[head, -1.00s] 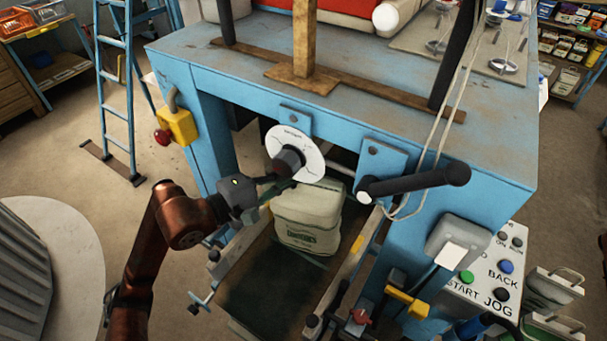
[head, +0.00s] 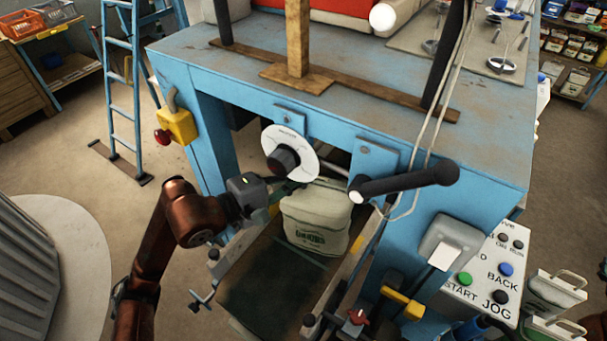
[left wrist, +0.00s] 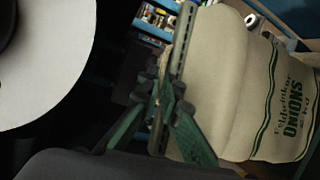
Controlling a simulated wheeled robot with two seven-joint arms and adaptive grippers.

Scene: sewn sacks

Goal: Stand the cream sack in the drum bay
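The cream sack (head: 316,218), with green lettering, stands on the dark belt (head: 262,284) at the mouth of the blue machine, leaning slightly. My left gripper (head: 285,187) is at its upper left side, below the white dial. In the left wrist view the sack (left wrist: 240,85) fills the right side and its label reads onions. I cannot make out which place is the drum bay. My right gripper is not in view.
The white dial (head: 290,154) and a black handle (head: 405,183) jut out above the sack. The blue machine frame (head: 200,125) closes in around it. Belt rails with yellow and red fittings (head: 354,318) run on the right. A grey ribbed drum (head: 45,275) stands at lower left.

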